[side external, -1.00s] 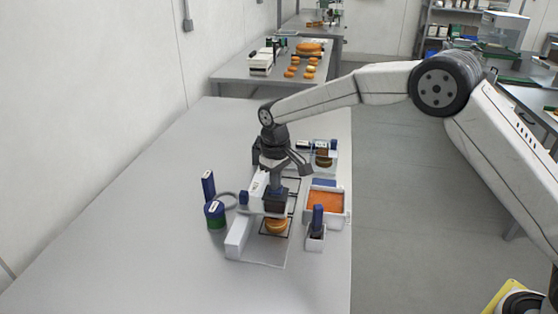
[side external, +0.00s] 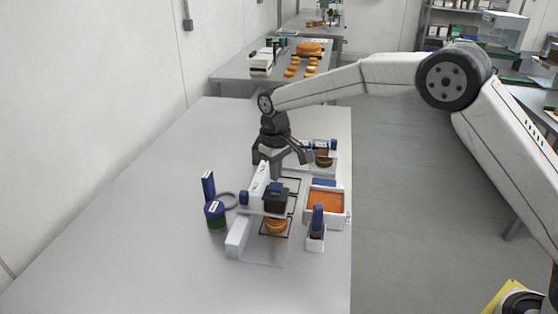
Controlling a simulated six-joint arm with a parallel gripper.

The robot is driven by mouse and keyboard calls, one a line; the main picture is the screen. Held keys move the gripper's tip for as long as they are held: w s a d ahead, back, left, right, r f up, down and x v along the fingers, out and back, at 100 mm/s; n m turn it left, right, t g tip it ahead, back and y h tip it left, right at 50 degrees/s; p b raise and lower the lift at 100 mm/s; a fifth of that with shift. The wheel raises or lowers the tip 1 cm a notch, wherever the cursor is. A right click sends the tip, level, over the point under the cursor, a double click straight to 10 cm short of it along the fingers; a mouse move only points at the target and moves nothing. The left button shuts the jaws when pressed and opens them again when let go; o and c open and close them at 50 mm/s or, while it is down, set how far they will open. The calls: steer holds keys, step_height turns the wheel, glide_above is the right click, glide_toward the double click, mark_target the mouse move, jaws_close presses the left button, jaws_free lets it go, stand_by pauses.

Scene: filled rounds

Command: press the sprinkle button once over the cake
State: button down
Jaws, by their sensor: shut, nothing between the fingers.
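The cake (side external: 276,227), a small round golden one, sits under the dark dispenser box (side external: 276,203) of a white stand. A blue piece on top of that box (side external: 276,187) looks like the sprinkle button; its label is too small to read. The top of the cake is partly hidden by the box. My gripper (side external: 280,163) is shut and empty, above and behind the dispenser, apart from it.
A green and blue jar (side external: 215,215), an upright blue piece (side external: 208,186) and a grey ring stand at left. An orange-filled tray (side external: 346,212) and a blue-topped holder (side external: 316,243) stand at right. The left table (side external: 130,230) is clear.

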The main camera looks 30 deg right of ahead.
stand_by(0.4)
step_height(320, 180, up, 6)
stand_by(0.8)
steer(key=shift+s, duration=0.1)
steer(key=s+d+f+m+t, duration=0.1)
steer(key=s+d, duration=0.3)
steer(key=s, duration=0.5)
steer(key=s+d+f+m, duration=0.1)
steer(key=s+d+f, duration=0.3)
steer(key=s, duration=0.5)
steer(key=s+d+f+m+t, duration=0.1)
steer(key=s+d+f, duration=0.2)
steer(key=s, duration=0.6)
steer(key=shift+d+t, duration=0.3)
steer(key=shift+d, duration=0.2)
